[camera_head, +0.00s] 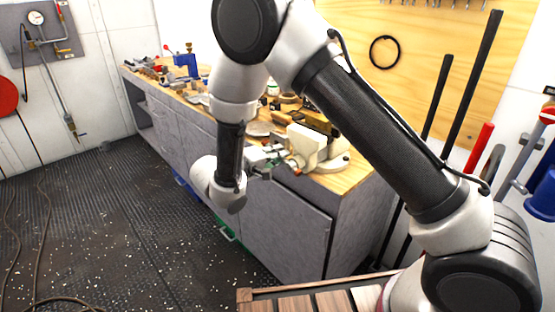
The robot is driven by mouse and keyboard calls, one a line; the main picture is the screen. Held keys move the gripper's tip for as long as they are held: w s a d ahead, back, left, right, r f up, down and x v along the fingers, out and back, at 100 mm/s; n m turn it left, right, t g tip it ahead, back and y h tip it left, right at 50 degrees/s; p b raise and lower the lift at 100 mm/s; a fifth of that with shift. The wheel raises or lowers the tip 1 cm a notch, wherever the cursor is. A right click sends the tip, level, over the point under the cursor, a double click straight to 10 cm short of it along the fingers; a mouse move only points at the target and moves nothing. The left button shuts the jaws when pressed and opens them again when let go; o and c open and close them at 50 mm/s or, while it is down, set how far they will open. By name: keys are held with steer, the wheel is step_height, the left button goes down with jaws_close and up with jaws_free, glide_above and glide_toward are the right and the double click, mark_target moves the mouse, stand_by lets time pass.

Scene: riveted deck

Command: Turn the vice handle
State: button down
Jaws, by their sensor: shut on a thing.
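The vice (306,146) is a pale, cream-coloured body on the near right corner of the wooden bench top. Its handle is at the vice's left side, at the bench's front edge, and is too small and covered to make out clearly. My gripper (269,158) is at that left side of the vice, reaching it from the left. It is shut on the vice handle. The fingertips and the handle overlap in the picture, so the handle's angle cannot be told.
The workbench (297,219) has grey cabinet fronts and several tools on top, with a blue vice (187,62) at the far end. Long dark bars (472,88) lean at the right. A slatted wooden surface (310,302) is in front. The dark deck (100,215) at left is mostly open, with cables.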

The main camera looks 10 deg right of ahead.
steer(key=shift+s+d+r+m+t, duration=0.15)
steer(key=shift+r+m, duration=0.15)
steer(key=shift+m, duration=0.25)
steer(key=shift+s+a+r+m+t, duration=0.15)
steer(key=shift+r+m+t, duration=0.1)
steer(key=shift+m, duration=0.35)
steer(key=shift+s+d+r+m+t, duration=0.15)
steer(key=shift+r+m, duration=0.15)
steer(key=shift+m, duration=0.25)
steer(key=c, duration=1.5)
jaws_free()
steer(key=shift+o, duration=0.2)
steer(key=shift+s+r, duration=0.1)
steer(key=v, duration=1.2)
steer(key=shift+r, duration=0.1)
